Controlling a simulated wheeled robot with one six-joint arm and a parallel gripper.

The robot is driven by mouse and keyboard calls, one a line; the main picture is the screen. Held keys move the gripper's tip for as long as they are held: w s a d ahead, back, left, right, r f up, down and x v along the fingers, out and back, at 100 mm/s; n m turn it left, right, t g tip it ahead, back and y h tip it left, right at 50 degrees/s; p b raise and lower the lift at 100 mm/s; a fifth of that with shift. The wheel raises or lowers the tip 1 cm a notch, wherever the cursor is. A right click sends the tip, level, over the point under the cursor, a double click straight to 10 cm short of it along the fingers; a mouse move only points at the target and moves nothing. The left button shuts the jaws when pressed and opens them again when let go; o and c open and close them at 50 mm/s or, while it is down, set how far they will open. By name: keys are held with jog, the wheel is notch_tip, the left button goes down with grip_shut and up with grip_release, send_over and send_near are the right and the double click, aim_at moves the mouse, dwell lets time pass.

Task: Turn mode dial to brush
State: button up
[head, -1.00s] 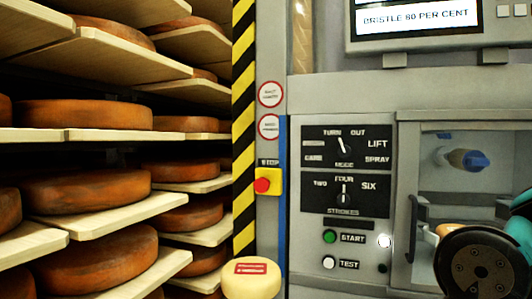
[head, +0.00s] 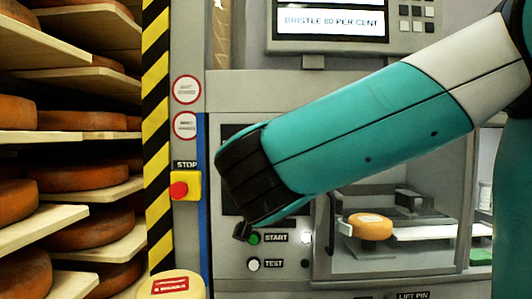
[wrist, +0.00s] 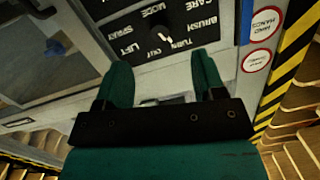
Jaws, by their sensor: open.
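The mode dial (wrist: 164,37) shows in the wrist view as a small knob with a pale pointer on a black plate, with the lettering upside down. Its pointer leans roughly towards TURN. The BRUSH label (wrist: 204,24) is to the right of it in that view. My gripper (wrist: 162,62) is open and empty, its two teal fingers spread on either side below the dial in the picture, apart from it as far as I can tell. In the head view my arm covers the dial and most of its black plate (head: 232,131).
The start button (head: 254,239) and test button (head: 254,265) are below my arm. A red stop button (head: 179,190) is to the left. A cheese (head: 370,227) sits in the chamber at right. Shelves of cheese wheels (head: 93,233) stand at far left.

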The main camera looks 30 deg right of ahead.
jog(key=shift+m+t+h, duration=0.3)
jog(key=shift+m+h, duration=0.1)
jog(key=shift+h, duration=0.3)
jog(key=r+p+x, duration=0.1)
jog(key=p+x, duration=0.1)
jog(key=x, duration=0.3)
jog(key=p+x, duration=0.3)
jog(key=x, duration=0.3)
jog(key=d+r+p+x, duration=0.1)
jog(key=p+x, duration=0.1)
jog(key=x, duration=0.4)
jog(key=shift+s+r+p, duration=0.1)
jog(key=shift+r+p, duration=0.2)
jog(key=shift+p, duration=0.05)
jog(key=c, duration=0.9)
